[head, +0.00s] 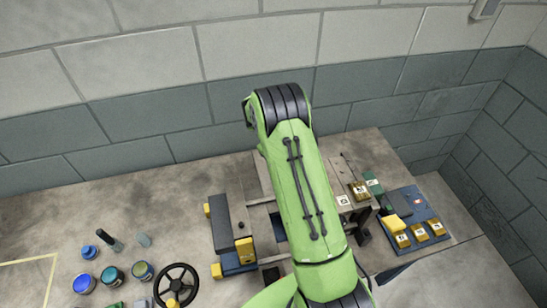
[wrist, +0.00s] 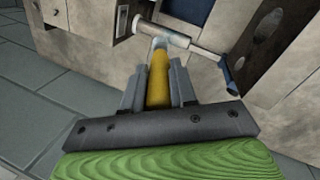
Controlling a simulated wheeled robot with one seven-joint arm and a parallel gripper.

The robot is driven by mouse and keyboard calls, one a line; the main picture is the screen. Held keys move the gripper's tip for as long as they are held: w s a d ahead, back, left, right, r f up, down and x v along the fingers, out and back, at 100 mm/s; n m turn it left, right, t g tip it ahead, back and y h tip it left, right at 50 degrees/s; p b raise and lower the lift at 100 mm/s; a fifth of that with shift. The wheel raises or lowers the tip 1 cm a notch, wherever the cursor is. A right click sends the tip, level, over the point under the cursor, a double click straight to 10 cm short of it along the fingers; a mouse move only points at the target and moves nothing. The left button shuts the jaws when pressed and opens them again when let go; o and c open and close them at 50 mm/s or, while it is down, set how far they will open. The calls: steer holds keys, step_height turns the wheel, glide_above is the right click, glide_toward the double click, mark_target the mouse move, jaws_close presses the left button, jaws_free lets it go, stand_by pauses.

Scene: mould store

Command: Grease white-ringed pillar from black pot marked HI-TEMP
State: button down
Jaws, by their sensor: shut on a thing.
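My gripper (wrist: 158,88) is shut on the yellow handle (wrist: 158,82) of a tool, likely a brush. The tool's pale far end is close to a grey pillar (wrist: 176,37) that sticks out sideways in the wrist view; I cannot tell whether they touch. The pillar has a whitish band near its left end. In the head view my arm hides the gripper and the tool.
A dark block (head: 222,222) with yellow parts stands left of my arm. A black handwheel (head: 176,285) is at the front. A blue tray (head: 430,218) with yellow blocks is at right. Bare bench top (head: 110,210) lies at left, before the block wall.

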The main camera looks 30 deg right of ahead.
steer(key=s+d+f+b, duration=0.1)
steer(key=d+f+b, duration=0.1)
steer(key=d+f, duration=0.25)
steer(key=w+a+r+p, duration=0.2)
steer(key=a+r, duration=0.2)
steer(key=a, duration=0.3)
steer(key=shift+a+r, duration=0.35)
steer(key=shift+d, duration=0.1)
